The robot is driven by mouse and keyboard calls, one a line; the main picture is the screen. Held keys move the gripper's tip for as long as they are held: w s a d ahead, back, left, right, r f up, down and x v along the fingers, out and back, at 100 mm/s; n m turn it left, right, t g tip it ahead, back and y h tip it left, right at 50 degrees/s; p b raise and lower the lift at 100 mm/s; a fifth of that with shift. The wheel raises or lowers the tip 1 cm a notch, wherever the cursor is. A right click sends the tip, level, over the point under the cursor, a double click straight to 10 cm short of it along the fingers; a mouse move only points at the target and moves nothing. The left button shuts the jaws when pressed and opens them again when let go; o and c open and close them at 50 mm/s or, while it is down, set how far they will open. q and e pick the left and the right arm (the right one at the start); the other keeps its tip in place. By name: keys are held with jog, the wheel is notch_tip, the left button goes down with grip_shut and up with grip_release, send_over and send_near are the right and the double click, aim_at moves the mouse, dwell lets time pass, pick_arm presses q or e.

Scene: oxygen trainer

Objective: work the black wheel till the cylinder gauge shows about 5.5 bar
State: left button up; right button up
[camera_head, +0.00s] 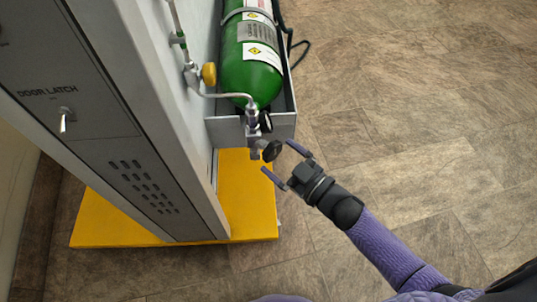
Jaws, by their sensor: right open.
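The green cylinder (250,62) lies in a grey metal cradle, with the valve fittings (253,128) at its near end. The black wheel (271,150) sticks out to the right of the lower fitting. A small round black part (265,122) above it may be the cylinder gauge, seen from its side; no reading shows. My right gripper (277,156) is open, with one finger above and right of the wheel and the other below it. The wheel is at the mouth of the jaws; I cannot tell whether either finger touches it. My left gripper is out of view.
A grey cabinet (150,110) with a door latch (66,118) stands on the left, on a yellow base (105,222). A pipe with a yellow knob (209,74) runs beside the cylinder. The tiled floor on the right is clear.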

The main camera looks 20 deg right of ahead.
jog(key=shift+b+x, duration=0.35)
jog(key=shift+x, duration=0.9)
jog(key=shift+w, duration=0.1)
jog(key=c, duration=1.1)
jog(key=n+p, duration=0.1)
jog(key=n, duration=0.1)
jog(key=shift+r+n, duration=0.15)
jog(key=shift+n, duration=0.15)
jog(key=shift+c, duration=0.3)
jog(key=shift+n, duration=0.9)
jog(key=o, duration=1.1)
jog(key=shift+c, duration=0.2)
jog(key=shift+o, duration=0.5)
jog(key=shift+s+d, duration=0.15)
jog(key=shift+s, duration=0.2)
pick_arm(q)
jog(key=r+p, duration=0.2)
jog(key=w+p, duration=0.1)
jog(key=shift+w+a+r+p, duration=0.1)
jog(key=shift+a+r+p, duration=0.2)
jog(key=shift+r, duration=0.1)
pick_arm(e)
jog(key=v, duration=0.9)
